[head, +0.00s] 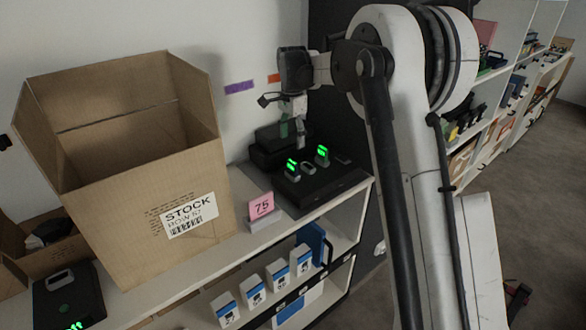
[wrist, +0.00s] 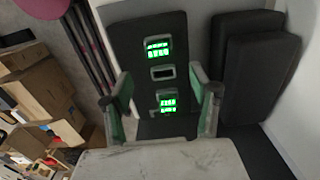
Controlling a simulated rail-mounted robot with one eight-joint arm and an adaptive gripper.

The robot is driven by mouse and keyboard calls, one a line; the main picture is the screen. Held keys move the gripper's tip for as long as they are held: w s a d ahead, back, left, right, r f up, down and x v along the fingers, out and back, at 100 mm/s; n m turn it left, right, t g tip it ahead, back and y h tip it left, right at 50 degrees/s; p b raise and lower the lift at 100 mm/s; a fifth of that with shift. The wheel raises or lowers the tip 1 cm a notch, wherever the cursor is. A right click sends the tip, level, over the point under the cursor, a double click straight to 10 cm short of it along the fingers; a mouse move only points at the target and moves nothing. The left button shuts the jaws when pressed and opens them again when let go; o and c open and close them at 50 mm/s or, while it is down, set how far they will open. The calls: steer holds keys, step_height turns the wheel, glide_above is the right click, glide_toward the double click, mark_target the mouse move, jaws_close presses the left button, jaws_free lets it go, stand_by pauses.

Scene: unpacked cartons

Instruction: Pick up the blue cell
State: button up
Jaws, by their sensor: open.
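My gripper (head: 296,136) is above the far part of a black charger block (head: 330,190) on the shelf top. It also shows in the wrist view (wrist: 163,78), its two green-padded fingers apart with nothing between them. Two grey cells with lit green displays stand in the charger, a left one (head: 292,168) and a right one (head: 322,154). In the wrist view, one lit cell (wrist: 158,47) is beyond the fingertips and another (wrist: 166,101) is between the fingers in the picture. An unlit slot (wrist: 162,73) lies between them. I cannot make out blue on any cell.
A large open carton (head: 150,180) stands left of the charger. A pink card marked 75 (head: 261,207) stands at the shelf's front edge. Dark blocks (head: 270,150) lie behind the charger, near the wall.

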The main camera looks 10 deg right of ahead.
mark_target(292, 161)
steer(key=f+p, duration=0.1)
steer(key=f, duration=0.9)
steer(key=shift+s+f, duration=0.2)
steer(key=shift+c, duration=0.4)
jaws_close()
